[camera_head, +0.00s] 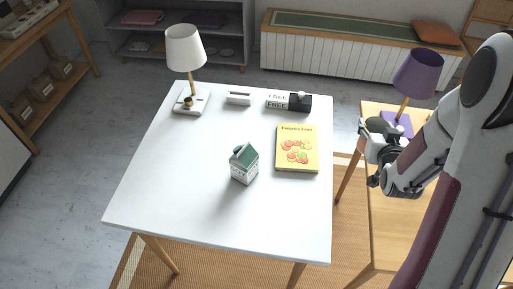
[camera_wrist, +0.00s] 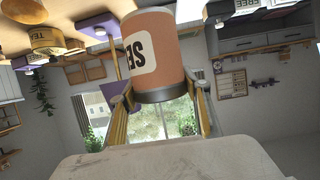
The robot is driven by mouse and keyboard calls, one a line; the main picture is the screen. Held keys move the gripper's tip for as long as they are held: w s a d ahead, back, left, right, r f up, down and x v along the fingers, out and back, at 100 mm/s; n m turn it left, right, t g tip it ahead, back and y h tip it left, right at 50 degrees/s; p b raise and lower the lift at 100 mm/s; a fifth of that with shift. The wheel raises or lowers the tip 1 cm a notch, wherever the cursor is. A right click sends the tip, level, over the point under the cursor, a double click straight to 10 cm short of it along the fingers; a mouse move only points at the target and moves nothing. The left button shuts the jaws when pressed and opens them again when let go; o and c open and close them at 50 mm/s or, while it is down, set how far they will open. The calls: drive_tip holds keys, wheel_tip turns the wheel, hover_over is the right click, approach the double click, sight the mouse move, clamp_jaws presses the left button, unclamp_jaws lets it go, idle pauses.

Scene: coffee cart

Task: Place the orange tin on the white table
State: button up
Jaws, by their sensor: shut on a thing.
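The orange tin (camera_wrist: 162,50) has a pale label with dark letters and shows large in the wrist view. My gripper (camera_wrist: 158,88) is shut on it, with one finger on each side. I cannot make out the tin there. The white table (camera_head: 180,190) has its front and left parts bare.
On the white table stand a green-and-white carton (camera_head: 244,164), a yellow book (camera_head: 297,148), a white lamp (camera_head: 185,48), a small white block (camera_head: 239,98) and a black-and-white box (camera_head: 289,102). A purple lamp (camera_head: 418,73) stands on the wooden table (camera_head: 395,215), close to my gripper.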

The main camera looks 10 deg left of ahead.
drive_tip(key=s+a+f+n+g+y, duration=0.1)
drive_tip(key=s+a+n+g+y, duration=0.3)
drive_tip(key=s+a, duration=0.5)
drive_tip(key=s+a+f+n+g+y, duration=0.1)
drive_tip(key=s+a+n+g+y, duration=0.4)
drive_tip(key=a, duration=0.9)
drive_tip(key=s+n+y, duration=0.3)
drive_tip(key=s+n, duration=0.1)
drive_tip(key=n, duration=0.1)
drive_tip(key=shift+a+y, duration=0.2)
drive_tip(key=shift+y, duration=0.2)
drive_tip(key=shift+f, duration=0.2)
drive_tip(key=shift+f, duration=2.85)
drive_tip(key=shift+f, duration=2.1)
